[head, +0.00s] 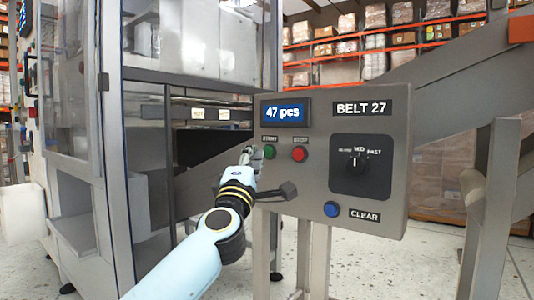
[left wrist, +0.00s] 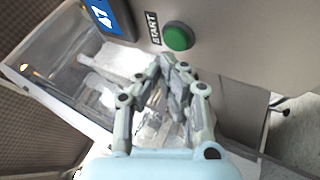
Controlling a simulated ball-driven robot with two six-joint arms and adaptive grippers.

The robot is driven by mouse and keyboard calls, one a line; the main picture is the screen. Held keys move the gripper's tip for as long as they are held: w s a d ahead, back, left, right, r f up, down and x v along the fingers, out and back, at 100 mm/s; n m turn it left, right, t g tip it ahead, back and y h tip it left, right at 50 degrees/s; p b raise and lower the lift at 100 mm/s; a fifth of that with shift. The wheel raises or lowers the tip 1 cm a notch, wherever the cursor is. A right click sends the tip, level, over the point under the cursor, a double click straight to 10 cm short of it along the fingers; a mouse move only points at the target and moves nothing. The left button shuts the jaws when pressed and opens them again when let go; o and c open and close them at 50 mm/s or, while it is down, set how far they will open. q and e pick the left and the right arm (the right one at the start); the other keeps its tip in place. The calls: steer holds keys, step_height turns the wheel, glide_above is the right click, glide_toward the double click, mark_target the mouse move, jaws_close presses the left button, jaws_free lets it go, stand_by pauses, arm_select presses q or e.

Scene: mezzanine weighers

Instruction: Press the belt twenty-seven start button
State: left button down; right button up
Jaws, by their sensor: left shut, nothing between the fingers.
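The belt 27 control box (head: 318,185) is a grey panel marked "BELT 27", with a display reading "47 pcs". Its green start button (head: 270,152) sits under the START label, left of a red stop button (head: 299,154). In the left wrist view the green start button (left wrist: 178,37) shows clear and uncovered, just beyond the fingertips. My left gripper (head: 251,151) is shut and empty, with its tips just left of the green button; it also shows in the left wrist view (left wrist: 174,62). I cannot tell whether the tips touch the panel. My right gripper is not in view.
A speed knob (head: 356,162) and a blue clear button (head: 332,209) are on the same panel. A black lever-like part (head: 277,192) juts out below the start button. A glazed machine cabinet (head: 75,130) stands left. Shelves with boxes are behind.

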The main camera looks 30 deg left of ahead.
arm_select(q)
steer(key=shift+w, duration=0.1)
steer(key=shift+w, duration=0.3)
